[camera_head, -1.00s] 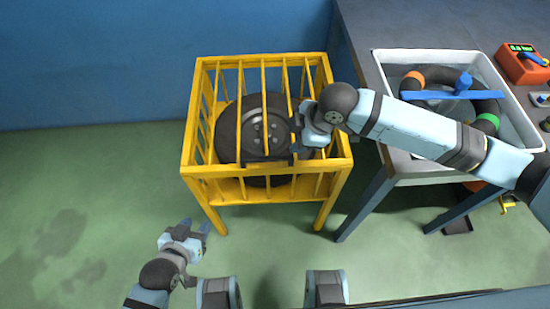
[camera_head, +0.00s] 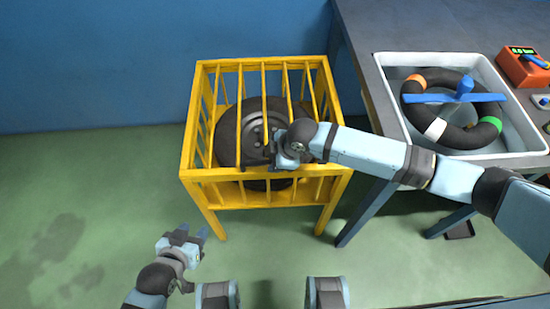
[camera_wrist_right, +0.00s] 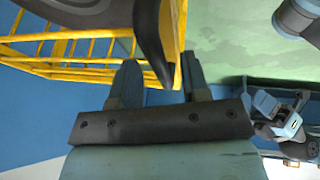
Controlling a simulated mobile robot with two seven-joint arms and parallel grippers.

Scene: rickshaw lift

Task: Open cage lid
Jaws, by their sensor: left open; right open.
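A yellow barred cage (camera_head: 196,140) stands on the green floor. Its barred lid (camera_head: 263,75) is down on top, and a dark wheel (camera_head: 235,130) shows inside through the bars. A dark handle (camera_head: 252,167) sits at the lid's front edge, partly hidden by my right gripper (camera_head: 277,158). In the right wrist view my right gripper (camera_wrist_right: 162,75) is open, and a dark curved bar (camera_wrist_right: 150,35), seemingly the handle, shows between its fingers. I cannot tell if they touch. My left gripper (camera_head: 190,233) is open and empty, low in front of the cage's left leg.
A grey table (camera_head: 440,25) stands right of the cage. It carries a white tub (camera_head: 385,62) with a dark ring (camera_head: 425,85) in it, and an orange device (camera_head: 520,65). A blue wall (camera_head: 90,60) is behind. The floor at left is clear.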

